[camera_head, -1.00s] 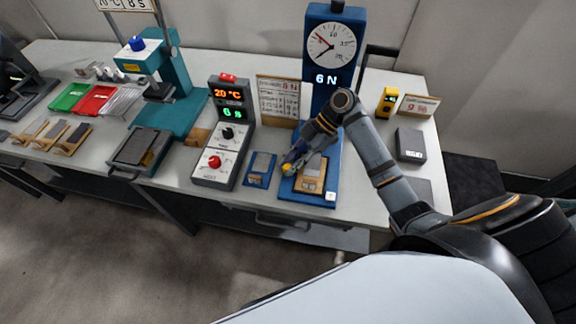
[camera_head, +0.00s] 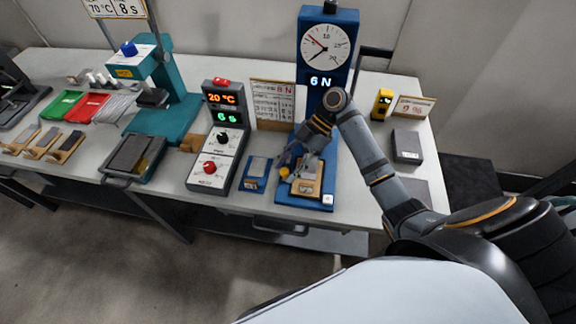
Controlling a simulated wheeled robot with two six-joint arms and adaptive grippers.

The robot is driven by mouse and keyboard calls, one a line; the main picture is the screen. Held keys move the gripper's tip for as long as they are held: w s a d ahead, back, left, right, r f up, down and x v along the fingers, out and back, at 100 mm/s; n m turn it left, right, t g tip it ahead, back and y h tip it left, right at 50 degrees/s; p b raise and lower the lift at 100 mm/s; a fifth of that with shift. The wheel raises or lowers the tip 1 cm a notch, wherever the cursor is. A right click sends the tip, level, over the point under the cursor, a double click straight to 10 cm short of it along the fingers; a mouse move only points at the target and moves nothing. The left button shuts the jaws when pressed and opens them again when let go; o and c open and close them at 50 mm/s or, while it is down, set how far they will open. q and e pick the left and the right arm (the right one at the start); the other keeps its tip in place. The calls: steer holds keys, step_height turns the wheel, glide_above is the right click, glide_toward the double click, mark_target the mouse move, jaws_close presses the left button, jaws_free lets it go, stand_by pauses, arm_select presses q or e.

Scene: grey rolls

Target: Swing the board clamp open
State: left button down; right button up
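A wooden board (camera_head: 306,188) with a grey piece on it lies on the blue base (camera_head: 316,203) of the force tester. A small yellow-orange part (camera_head: 284,173), possibly the clamp's handle, shows at the board's left edge. My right gripper (camera_head: 296,166) points down over the board's far end, close beside the yellow part. Its fingers look spread apart, with nothing visible held. The gripper hides the far end of the board and most of the clamp, so I cannot tell the clamp's position. My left gripper is not in view.
The blue tester column with a dial (camera_head: 326,46) stands behind the gripper. A small blue holder (camera_head: 254,176) and a grey control box (camera_head: 210,165) stand left. A grey block (camera_head: 407,146) and a yellow device (camera_head: 382,103) stand right. The table's front edge is near the base.

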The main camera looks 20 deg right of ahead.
steer(key=shift+r, duration=0.2)
step_height(320, 180, up, 10)
steer(key=shift+f, duration=0.2)
stand_by(0.6)
